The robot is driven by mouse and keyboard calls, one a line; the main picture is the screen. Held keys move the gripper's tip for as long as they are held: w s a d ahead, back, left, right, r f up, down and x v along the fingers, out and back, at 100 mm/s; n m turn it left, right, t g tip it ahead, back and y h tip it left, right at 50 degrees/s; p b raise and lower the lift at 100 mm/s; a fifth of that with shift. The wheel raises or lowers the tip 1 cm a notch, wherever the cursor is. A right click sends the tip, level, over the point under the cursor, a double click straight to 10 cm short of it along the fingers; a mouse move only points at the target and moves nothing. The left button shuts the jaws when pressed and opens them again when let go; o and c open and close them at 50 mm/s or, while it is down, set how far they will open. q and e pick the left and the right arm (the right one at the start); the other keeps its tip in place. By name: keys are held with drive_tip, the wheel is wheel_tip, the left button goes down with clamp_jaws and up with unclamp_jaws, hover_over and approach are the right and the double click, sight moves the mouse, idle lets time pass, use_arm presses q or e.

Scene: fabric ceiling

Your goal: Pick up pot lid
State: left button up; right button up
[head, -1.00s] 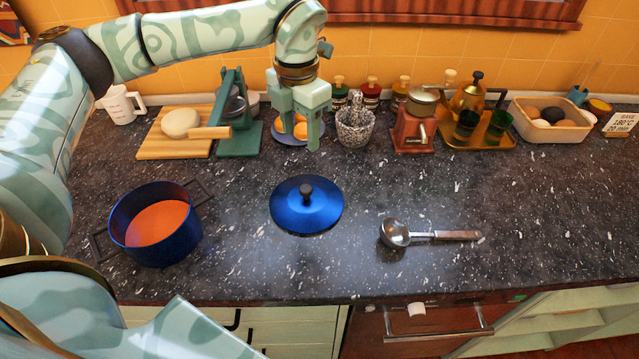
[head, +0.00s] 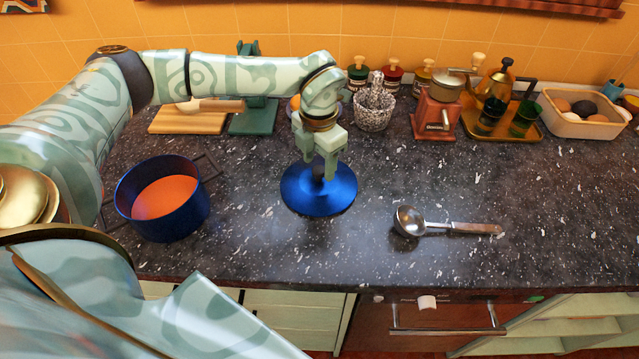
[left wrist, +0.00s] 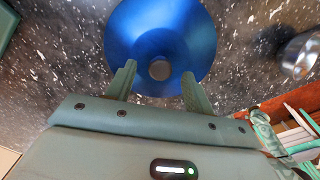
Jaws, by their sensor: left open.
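The pot lid (head: 322,198) is a shiny blue disc lying flat on the dark counter. In the left wrist view the lid (left wrist: 150,30) fills the upper middle, with its round knob (left wrist: 159,69) between the fingertips. My left gripper (head: 320,172) is open above the lid, its fingers pointing down around the knob, which they mostly hide in the head view. The open fingers also show in the left wrist view (left wrist: 158,80). Whether they touch the knob cannot be told. The blue pot (head: 165,222) with orange contents stands left of the lid. My right gripper is not in view.
A metal scoop (head: 440,223) lies right of the lid. Along the back stand a cutting board (head: 185,122), a green press (head: 255,118), a speckled mortar (head: 373,112), a red grinder (head: 435,120), a gold tray (head: 530,132) and a basket (head: 570,127). The front counter is clear.

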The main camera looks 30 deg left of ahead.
use_arm(q)
drive_tip(key=shift+f, duration=0.85)
drive_tip(key=shift+r, duration=0.1)
clamp_jaws()
